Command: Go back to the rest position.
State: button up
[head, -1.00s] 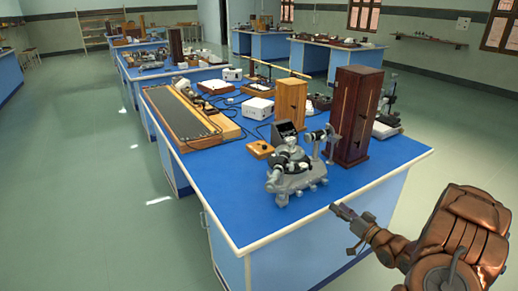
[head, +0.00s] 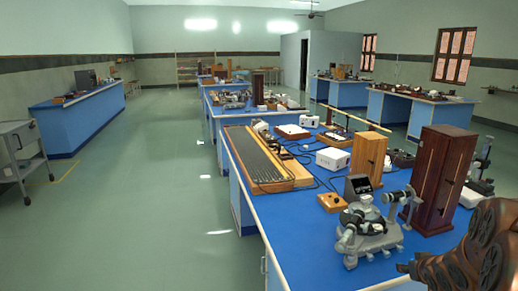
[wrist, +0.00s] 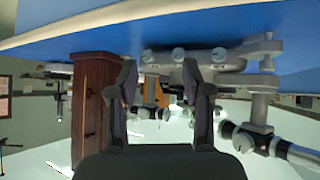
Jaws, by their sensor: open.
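My gripper (wrist: 158,78) shows in the wrist view with its two dark fingers apart and nothing between them. The wrist picture is upside down. In it, the grey spectrometer (wrist: 230,60) stands beyond the fingers, with its blue bench top (wrist: 150,20) along the upper edge. In the head view my copper-coloured arm is cut off at the lower right corner, and the fingers cannot be made out there. The spectrometer (head: 368,230) stands upright on the near end of the blue bench (head: 305,228), left of my arm. I see no contact between them.
A dark wooden cabinet (head: 440,180) stands right of the spectrometer; it also shows in the wrist view (wrist: 90,105). A lighter wooden box (head: 367,158) and a long grooved board (head: 257,160) are farther back. A grey trolley (head: 22,150) stands far left. The left floor is open.

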jog(key=s+a+r+g+y, duration=0.1)
jog(key=s+a+r+g, duration=0.2)
jog(key=s+a, duration=0.6)
jog(key=s+a+r+n+g+p, duration=0.1)
jog(key=s+a+r+g, duration=0.3)
jog(key=s+a, duration=0.6)
jog(key=s+a+r+g+y+p, duration=0.1)
jog(key=s+a+r+g, duration=0.2)
jog(key=s+a, duration=0.7)
jog(key=s+g, duration=0.1)
jog(key=s, duration=0.7)
jog(key=shift+s+r+y, duration=0.2)
jog(key=shift+s+y, duration=0.05)
jog(key=shift+y, duration=0.05)
jog(key=shift+d, duration=0.1)
